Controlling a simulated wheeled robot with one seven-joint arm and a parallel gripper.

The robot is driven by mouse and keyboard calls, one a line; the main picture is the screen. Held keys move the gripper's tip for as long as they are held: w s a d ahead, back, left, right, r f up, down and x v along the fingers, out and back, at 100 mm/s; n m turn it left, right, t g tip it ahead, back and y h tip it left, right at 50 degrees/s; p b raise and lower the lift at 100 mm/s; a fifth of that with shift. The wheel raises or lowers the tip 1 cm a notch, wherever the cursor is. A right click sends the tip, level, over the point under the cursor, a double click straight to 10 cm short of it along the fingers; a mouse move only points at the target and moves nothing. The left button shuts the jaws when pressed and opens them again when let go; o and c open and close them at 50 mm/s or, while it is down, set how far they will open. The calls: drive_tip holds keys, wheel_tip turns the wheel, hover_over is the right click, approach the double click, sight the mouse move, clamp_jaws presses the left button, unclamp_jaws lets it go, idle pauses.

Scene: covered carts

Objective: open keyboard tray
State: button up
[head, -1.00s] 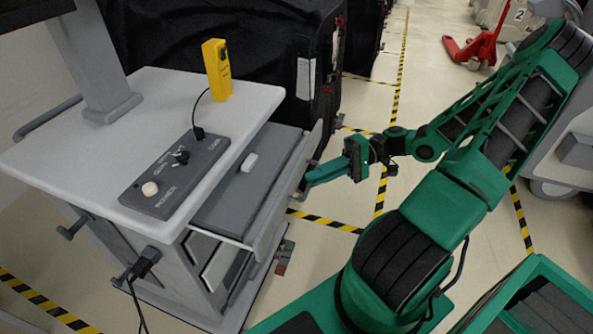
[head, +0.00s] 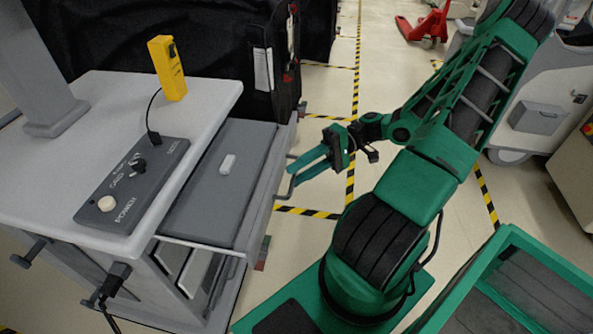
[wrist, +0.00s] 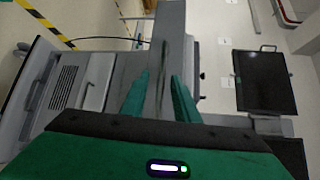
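The keyboard tray (head: 262,190) is a light grey pull-out tray with a dark grey top and a small pale block on it. It sticks out from under the right side of the light grey cart top (head: 208,92). A handle (head: 282,193) is on its outer face. My gripper (head: 291,174) is at this outer face, near the handle, its two green fingers apart with nothing seen held. In the wrist view the fingers (wrist: 160,82) also stand apart, with a grey strip between them. Whether they touch the handle is hard to tell.
On the cart top are a control box (head: 132,185) with knobs and a yellow handheld device (head: 167,68). A black-covered cart (head: 225,45) stands behind. A red pallet jack (head: 425,27) is at the back right. Striped floor tape crosses open floor right of the tray.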

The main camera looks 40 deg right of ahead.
drive_tip(key=d+r, duration=0.1)
drive_tip(key=d, duration=0.9)
drive_tip(key=shift+s+d+r, duration=0.25)
drive_tip(key=shift+d, duration=0.15)
drive_tip(key=s+a+m+g+h, duration=0.2)
drive_tip(key=a+g+h, duration=0.35)
drive_tip(key=h, duration=0.25)
drive_tip(key=s+r+m+t+h, duration=0.2)
drive_tip(key=s+r+t+h, duration=0.2)
drive_tip(key=s+r+h, duration=0.4)
drive_tip(key=shift+s+r, duration=0.5)
drive_tip(key=shift+r, duration=0.65)
